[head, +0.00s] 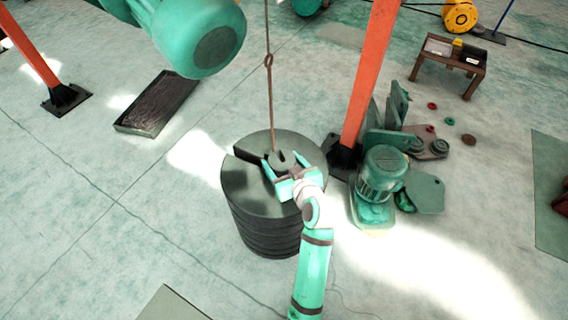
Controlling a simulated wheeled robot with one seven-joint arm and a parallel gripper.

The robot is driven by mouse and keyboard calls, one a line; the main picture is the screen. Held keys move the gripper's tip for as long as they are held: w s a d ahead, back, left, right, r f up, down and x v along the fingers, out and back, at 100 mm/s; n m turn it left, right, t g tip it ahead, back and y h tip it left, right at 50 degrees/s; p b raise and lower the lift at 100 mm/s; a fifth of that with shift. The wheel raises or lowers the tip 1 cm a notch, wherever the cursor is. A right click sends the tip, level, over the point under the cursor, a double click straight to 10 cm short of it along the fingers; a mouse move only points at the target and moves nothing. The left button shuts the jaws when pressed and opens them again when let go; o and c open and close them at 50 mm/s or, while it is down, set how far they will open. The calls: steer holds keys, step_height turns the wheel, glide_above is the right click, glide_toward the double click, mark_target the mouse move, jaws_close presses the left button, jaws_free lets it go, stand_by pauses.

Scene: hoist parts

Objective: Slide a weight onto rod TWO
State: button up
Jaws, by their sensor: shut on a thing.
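A thin brown rod (271,105) hangs down with a ring at its top, and its lower end meets a stack of large dark round weights (245,185). The top weight has a slot cut in from its left edge. No label shows on the rod, so I cannot tell its number. My gripper (281,169) is over the top of the stack, just right of the rod. Its jaws are shut on a small grey slotted piece (281,157), which looks like a small weight. I cannot tell whether the piece touches the rod or the stack.
An orange post (370,70) stands right of the stack, with a green motor (383,175) and loose metal plates beside it. A dark tray (158,103) lies on the floor at left. A small brown table (450,60) stands far right. The floor left of the stack is clear.

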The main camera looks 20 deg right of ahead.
mark_target(273, 146)
steer(key=w, duration=0.7)
stand_by(1.5)
steer(key=shift+w+a, duration=0.1)
steer(key=shift+w, duration=0.1)
steer(key=shift+f, duration=1.6)
stand_by(1.2)
